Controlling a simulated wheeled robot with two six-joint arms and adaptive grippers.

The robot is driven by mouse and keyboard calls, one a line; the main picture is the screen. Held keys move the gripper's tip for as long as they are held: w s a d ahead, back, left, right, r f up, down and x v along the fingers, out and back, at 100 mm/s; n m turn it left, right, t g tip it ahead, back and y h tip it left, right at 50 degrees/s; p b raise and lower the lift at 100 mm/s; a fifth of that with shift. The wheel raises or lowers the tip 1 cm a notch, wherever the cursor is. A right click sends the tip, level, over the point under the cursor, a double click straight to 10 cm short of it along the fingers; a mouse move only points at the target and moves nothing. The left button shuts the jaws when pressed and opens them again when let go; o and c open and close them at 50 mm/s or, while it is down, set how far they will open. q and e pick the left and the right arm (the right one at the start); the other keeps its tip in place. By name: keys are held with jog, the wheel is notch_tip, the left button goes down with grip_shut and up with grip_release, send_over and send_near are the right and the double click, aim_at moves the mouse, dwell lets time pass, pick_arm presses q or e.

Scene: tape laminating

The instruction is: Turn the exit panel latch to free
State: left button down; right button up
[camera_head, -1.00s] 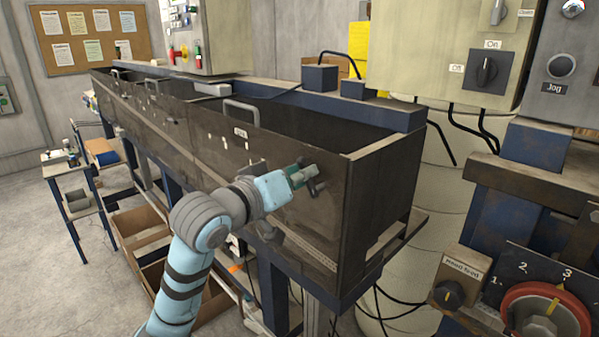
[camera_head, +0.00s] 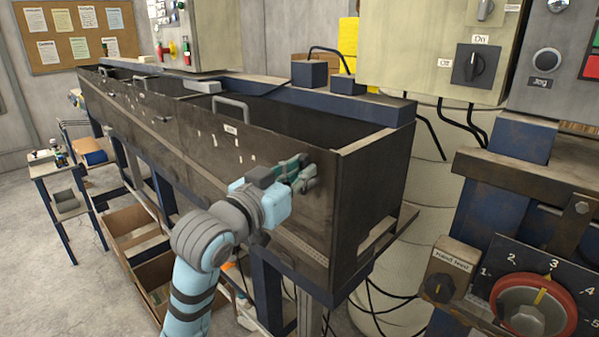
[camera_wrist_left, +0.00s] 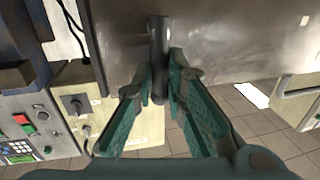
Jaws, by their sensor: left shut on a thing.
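The exit panel is the dark, smoky right-hand panel (camera_head: 255,160) on the front of the long tank, with a grey handle (camera_head: 232,104) on its top edge. My left gripper (camera_head: 303,172) is at the panel's right end, close against its face. In the left wrist view, the latch shows as a dark rounded bar (camera_wrist_left: 158,55) standing out from the panel face (camera_wrist_left: 115,35). Its end lies between the teal fingers (camera_wrist_left: 160,95), which are shut on it. In the head view the gripper mostly hides the latch, so its turn angle is unclear. My right gripper is not in view.
A blue rail (camera_head: 270,100) runs along the tank's back. At right stand a beige box with an On/Off switch (camera_head: 476,66), a hand feed knob (camera_head: 439,287) and a red numbered dial (camera_head: 538,305). Open cardboard boxes (camera_head: 135,232) sit below the tank.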

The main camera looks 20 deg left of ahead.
pick_arm(q)
jog(key=c, duration=1.6)
grip_release()
notch_tip(320, 180, up, 10)
